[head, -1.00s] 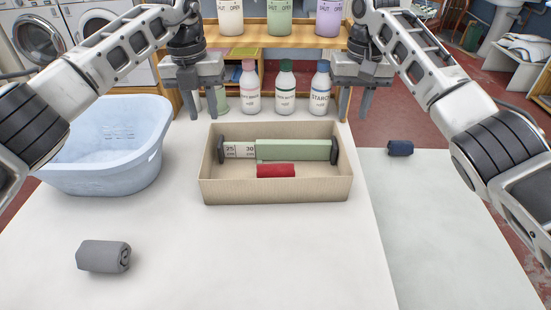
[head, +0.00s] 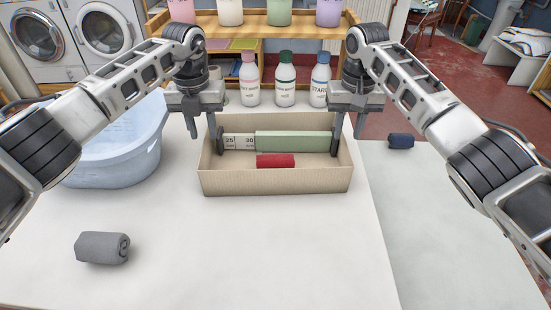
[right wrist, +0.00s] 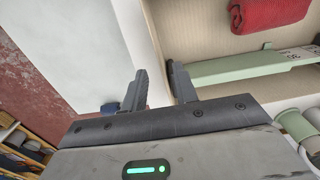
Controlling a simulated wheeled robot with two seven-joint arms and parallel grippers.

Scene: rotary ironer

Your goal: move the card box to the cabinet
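The card box (head: 275,182) is a beige open-topped box in the middle of the white table. It holds a green sliding bar (head: 293,142) with a marked scale and dark ends, and a rolled red cloth (head: 276,160). My left gripper (head: 202,133) is open at the box's left wall, with its fingers on either side of it. My right gripper (head: 348,131) is open at the right wall. In the right wrist view its fingers (right wrist: 156,68) are apart, with the wall's edge between them; contact is unclear. The wooden cabinet (head: 275,31) stands behind the table.
Several bottles (head: 285,80) stand behind the box, and coloured containers (head: 278,12) stand on the cabinet top. A blue basket (head: 120,150) is at the left, partly behind my left arm. A grey roll (head: 102,247) lies front left; a dark blue roll (head: 401,140) lies right.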

